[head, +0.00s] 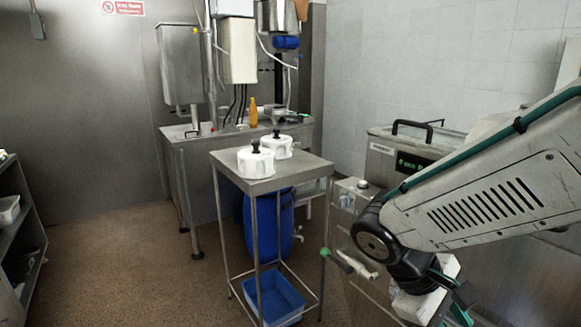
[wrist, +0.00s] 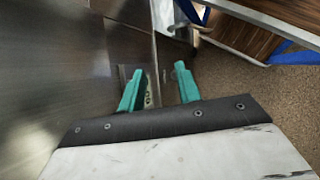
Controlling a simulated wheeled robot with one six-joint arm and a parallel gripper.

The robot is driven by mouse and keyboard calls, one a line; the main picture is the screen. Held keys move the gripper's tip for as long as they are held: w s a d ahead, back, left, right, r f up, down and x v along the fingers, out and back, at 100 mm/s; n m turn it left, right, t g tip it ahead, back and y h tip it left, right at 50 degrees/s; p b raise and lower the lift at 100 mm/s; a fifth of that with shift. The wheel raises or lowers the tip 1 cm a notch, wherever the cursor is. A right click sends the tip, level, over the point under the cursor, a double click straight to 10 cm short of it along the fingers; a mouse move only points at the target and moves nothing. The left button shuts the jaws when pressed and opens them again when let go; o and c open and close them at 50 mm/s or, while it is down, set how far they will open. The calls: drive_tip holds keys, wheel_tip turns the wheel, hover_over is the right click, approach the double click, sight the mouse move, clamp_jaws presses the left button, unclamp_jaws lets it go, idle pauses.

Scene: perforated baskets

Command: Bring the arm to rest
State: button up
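My arm (head: 490,200) reaches in from the right in the head view and bends down at a black joint, with its end low at the lower right. My gripper (wrist: 160,80) shows two teal fingers in the wrist view. They stand apart with nothing held between them. The gripper's end is only partly seen in the head view.
A steel machine with a green display (head: 412,162) stands close behind my arm. A blue tub (head: 274,298) sits on the table's low shelf, and a blue drum (head: 268,225) stands behind. Steel panels (wrist: 60,70) fill the left of the wrist view.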

drive_tip(key=s+d+r+m+t+y, duration=0.1)
drive_tip(key=s+r+m+t+y, duration=0.2)
drive_tip(key=s+r+m+y, duration=0.3)
drive_tip(key=shift+s+d+r+m+t+y, duration=0.15)
drive_tip(key=shift+s+r+m+t+y, duration=0.25)
drive_tip(key=shift+s+r+y, duration=0.25)
drive_tip(key=shift+c, duration=0.3)
idle(1.1)
